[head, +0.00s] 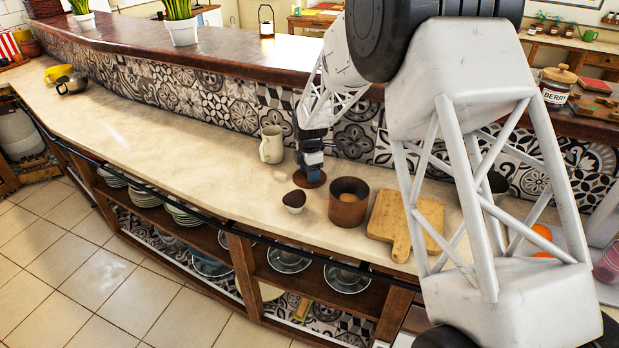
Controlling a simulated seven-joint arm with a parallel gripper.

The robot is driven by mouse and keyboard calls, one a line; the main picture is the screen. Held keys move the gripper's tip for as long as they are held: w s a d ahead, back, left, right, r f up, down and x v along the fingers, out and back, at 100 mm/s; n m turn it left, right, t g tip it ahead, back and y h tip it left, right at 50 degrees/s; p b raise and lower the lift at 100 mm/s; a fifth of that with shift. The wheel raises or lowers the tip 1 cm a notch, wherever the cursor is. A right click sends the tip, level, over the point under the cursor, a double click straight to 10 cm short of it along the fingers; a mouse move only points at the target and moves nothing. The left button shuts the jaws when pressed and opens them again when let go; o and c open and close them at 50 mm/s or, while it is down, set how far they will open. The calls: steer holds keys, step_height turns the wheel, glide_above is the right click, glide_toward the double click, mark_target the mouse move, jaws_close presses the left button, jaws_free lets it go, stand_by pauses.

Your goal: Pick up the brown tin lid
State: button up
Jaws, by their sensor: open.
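The brown tin lid (302,182) looks like a flat, round, reddish-brown disc on the pale counter (200,142). The gripper is open; I cannot tell whether the fingertips touch the lid. An open brown tin (348,210) stands just to the right and nearer, with something tan inside.
A cream mug (271,145) stands behind left, before the tiled wall. A wooden board (400,225) lies right.

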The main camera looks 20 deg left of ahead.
steer(key=c, duration=1)
step_height(320, 180, up, 10)
stand_by(0.5)
stand_by(0.6)
steer(key=s+d+r, duration=0.3)
steer(key=s+d, duration=0.3)
steer(key=d, duration=0.2)
steer(key=s+d+r+n, duration=0.1)
steer(key=s+d+r, duration=0.3)
steer(key=s+d, duration=0.2)
steer(key=shift+d, duration=1.15)
